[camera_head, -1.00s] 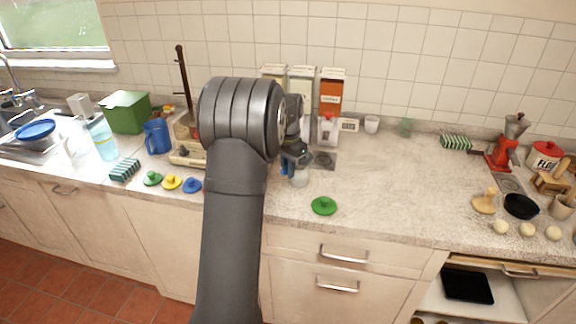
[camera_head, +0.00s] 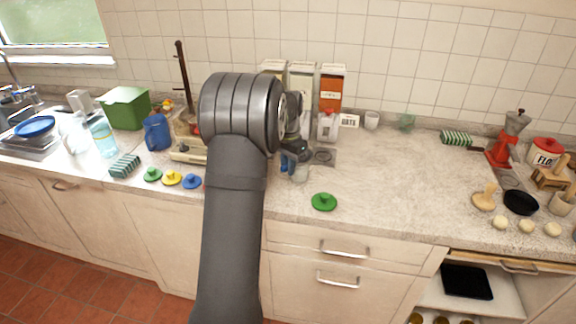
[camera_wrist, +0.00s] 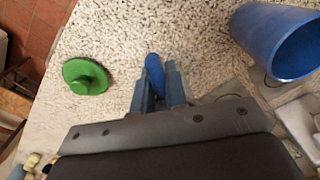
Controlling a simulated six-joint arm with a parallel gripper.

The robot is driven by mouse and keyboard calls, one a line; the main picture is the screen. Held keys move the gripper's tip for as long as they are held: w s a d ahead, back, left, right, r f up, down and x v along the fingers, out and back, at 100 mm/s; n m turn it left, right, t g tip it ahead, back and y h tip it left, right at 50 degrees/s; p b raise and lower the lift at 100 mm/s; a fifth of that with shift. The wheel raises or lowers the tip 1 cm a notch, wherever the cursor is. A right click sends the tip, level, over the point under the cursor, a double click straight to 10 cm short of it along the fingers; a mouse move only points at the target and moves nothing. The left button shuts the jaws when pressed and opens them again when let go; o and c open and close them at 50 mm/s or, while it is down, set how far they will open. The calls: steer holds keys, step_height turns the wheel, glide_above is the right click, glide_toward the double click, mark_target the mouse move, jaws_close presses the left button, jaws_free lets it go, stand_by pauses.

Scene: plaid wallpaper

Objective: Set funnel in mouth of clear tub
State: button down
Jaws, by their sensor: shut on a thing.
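My gripper (camera_wrist: 157,80) is shut on a blue thing (camera_wrist: 154,72). Only a narrow rounded part of it shows between the fingers, so I cannot make out a funnel shape. In the head view my gripper (camera_head: 297,158) is low over the counter, partly hidden by my arm. A small greyish, see-through-looking shape (camera_head: 301,173) shows just below it; I cannot tell whether it is the clear tub. A pale clear container (camera_head: 327,127) stands behind, by the cartons.
A green knobbed lid (camera_head: 323,202) lies near the counter's front edge, and in the wrist view (camera_wrist: 86,77) left of the fingers. Green (camera_head: 152,175), yellow (camera_head: 172,179) and blue (camera_head: 192,182) lids lie left of my arm. Cartons (camera_head: 331,88) stand behind.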

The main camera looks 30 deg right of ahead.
steer(key=c, duration=1.4)
jaws_free()
steer(key=shift+o, duration=0.2)
step_height(320, 180, up, 17)
steer(key=shift+r, duration=0.15)
step_height(320, 180, down, 18)
steer(key=shift+r, duration=0.35)
